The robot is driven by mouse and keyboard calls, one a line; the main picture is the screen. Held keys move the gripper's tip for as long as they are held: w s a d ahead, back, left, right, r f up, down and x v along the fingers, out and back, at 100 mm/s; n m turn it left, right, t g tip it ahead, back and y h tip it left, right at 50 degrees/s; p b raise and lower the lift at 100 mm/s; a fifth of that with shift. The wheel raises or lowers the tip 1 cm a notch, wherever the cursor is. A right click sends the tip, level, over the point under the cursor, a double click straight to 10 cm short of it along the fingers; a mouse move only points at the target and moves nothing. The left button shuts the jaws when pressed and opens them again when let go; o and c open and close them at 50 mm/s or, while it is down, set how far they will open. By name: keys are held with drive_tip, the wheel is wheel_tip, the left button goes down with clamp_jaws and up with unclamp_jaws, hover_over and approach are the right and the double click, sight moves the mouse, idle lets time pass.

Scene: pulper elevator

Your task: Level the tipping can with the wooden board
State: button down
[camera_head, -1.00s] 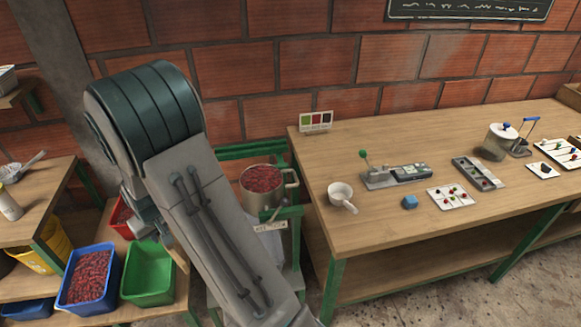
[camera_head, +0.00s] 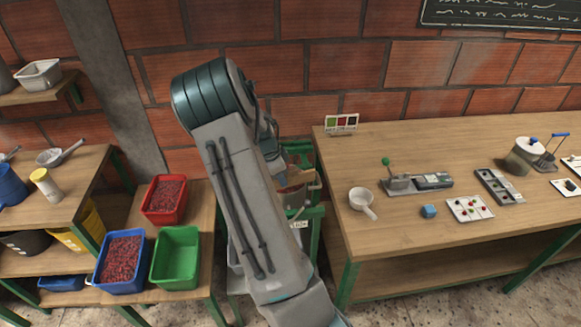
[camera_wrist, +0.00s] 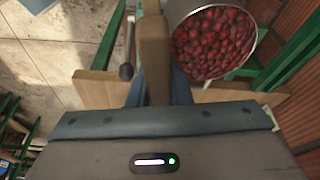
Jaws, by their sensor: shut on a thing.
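The metal can (camera_wrist: 212,45) full of red cherries is at the upper right of the wrist view, its mouth facing the camera; its tilt is hard to judge. In the head view it is mostly hidden behind my arm. A brown wooden board (camera_wrist: 154,50) stands edge-on between the fingers of my gripper (camera_wrist: 156,92), just left of the can. My gripper is shut on this board. A paler wooden plank (camera_wrist: 95,90) runs crosswise behind the fingers.
Green frame bars (camera_wrist: 270,68) stand right of the can. A dark-knobbed lever (camera_wrist: 127,71) is left of the held board. The long workbench (camera_head: 400,235) is at the right; red, blue and green (camera_head: 177,258) bins stand left of my arm.

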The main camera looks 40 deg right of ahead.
sight(290, 185)
drive_tip(key=d+m, duration=0.1)
drive_tip(key=s+d+r+m, duration=0.1)
drive_tip(key=d, duration=0.1)
drive_tip(key=shift+s+m+g, duration=0.2)
drive_tip(key=shift+m+g, duration=0.1)
drive_tip(key=shift+w+a, duration=0.1)
drive_tip(key=shift+a, duration=0.05)
drive_tip(key=shift+f+b, duration=2.25)
drive_tip(key=shift+f, duration=0.65)
drive_tip(key=shift+w+r, duration=0.1)
drive_tip(key=shift+w, duration=0.05)
drive_tip(key=shift+w+d+p, duration=0.6)
drive_tip(key=shift+w+d, duration=4)
drive_tip(key=shift+w, duration=2.65)
drive_tip(key=shift+r+p, duration=1.15)
drive_tip(key=shift+r, duration=1.65)
drive_tip(key=shift+a, duration=0.1)
